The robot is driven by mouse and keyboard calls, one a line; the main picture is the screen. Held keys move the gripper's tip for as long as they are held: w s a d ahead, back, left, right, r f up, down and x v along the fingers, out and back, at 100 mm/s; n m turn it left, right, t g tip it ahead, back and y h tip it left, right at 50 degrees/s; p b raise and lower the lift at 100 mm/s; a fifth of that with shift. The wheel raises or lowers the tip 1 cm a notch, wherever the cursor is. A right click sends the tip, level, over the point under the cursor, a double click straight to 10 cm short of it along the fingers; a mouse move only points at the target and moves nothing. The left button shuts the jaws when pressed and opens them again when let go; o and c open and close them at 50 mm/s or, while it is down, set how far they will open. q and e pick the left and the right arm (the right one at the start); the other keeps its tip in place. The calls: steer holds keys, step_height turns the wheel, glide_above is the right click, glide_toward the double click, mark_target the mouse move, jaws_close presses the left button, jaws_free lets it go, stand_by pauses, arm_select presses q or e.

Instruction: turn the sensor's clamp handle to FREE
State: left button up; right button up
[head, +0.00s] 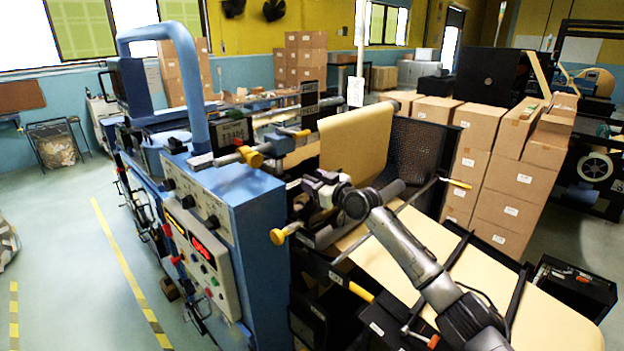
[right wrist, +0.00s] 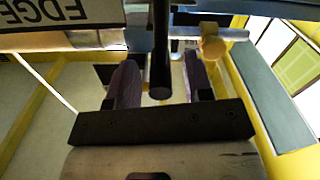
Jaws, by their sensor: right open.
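My right gripper (head: 312,184) is beside the blue machine at the front edge of the paper web, its arm coming in from the lower right. In the right wrist view its two fingers (right wrist: 160,66) are open, one on each side of a dark round-ended bar, which looks like the clamp handle (right wrist: 160,75). Gaps show between bar and fingers, so it is not gripped. A white label reading EDGE (right wrist: 60,15) appears upside down at upper left. I cannot make out the handle or a FREE mark in the head view. My left gripper is not in view.
The blue machine cabinet (head: 225,200) with its control panel stands left of the gripper. Yellow knobs (head: 252,158) stick out close by; one shows in the right wrist view (right wrist: 212,48). Kraft paper (head: 355,140) runs behind and under my arm. Stacked cartons (head: 500,195) stand at right.

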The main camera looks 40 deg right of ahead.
steer(key=shift+w+a, duration=0.1)
steer(key=shift+w, duration=0.3)
jaws_close()
stand_by(0.4)
